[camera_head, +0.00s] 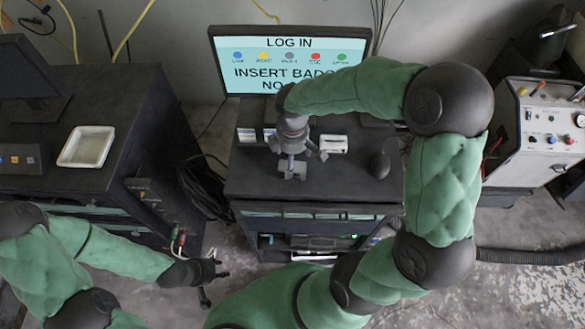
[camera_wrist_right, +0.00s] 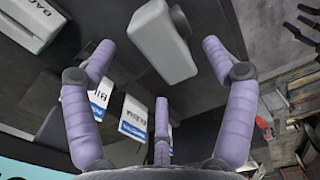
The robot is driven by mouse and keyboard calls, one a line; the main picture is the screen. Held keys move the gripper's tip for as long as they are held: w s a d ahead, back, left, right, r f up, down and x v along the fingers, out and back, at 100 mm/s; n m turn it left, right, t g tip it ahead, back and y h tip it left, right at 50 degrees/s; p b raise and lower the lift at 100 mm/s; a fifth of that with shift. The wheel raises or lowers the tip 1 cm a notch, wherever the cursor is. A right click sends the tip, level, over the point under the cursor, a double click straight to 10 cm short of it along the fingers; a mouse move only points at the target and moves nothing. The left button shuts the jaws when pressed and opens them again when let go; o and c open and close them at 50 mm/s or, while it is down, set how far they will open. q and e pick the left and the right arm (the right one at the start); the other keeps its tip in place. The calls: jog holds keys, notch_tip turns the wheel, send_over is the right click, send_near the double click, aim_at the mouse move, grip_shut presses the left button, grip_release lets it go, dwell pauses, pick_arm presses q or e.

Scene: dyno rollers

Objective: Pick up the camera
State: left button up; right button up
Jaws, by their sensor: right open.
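What looks like the camera, a light grey, rounded block with a dark round part (camera_wrist_right: 163,42), lies on the dark desk. In the right wrist view it sits between and beyond my right gripper's fingers. My right gripper (camera_wrist_right: 160,70) is open, its purple fingers spread, with a gap to the block. In the head view my right gripper (camera_head: 293,165) hangs over the desk in front of the monitor and largely hides what is under it. My left gripper (camera_head: 210,271) is open and empty at the lower left, away from the desk.
The monitor (camera_head: 285,58) stands at the back of the desk (camera_head: 255,180). A white box (camera_head: 333,143) and a dark rounded thing (camera_head: 380,164) are right of my right gripper. Badges (camera_wrist_right: 136,120) lie near its fingers. A white tray (camera_head: 87,147) is on the left cabinet.

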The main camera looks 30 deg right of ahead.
jog(key=shift+w+f, duration=0.1)
jog(key=shift+f, duration=1.85)
jog(key=c, duration=1.4)
jog(key=shift+r, duration=0.15)
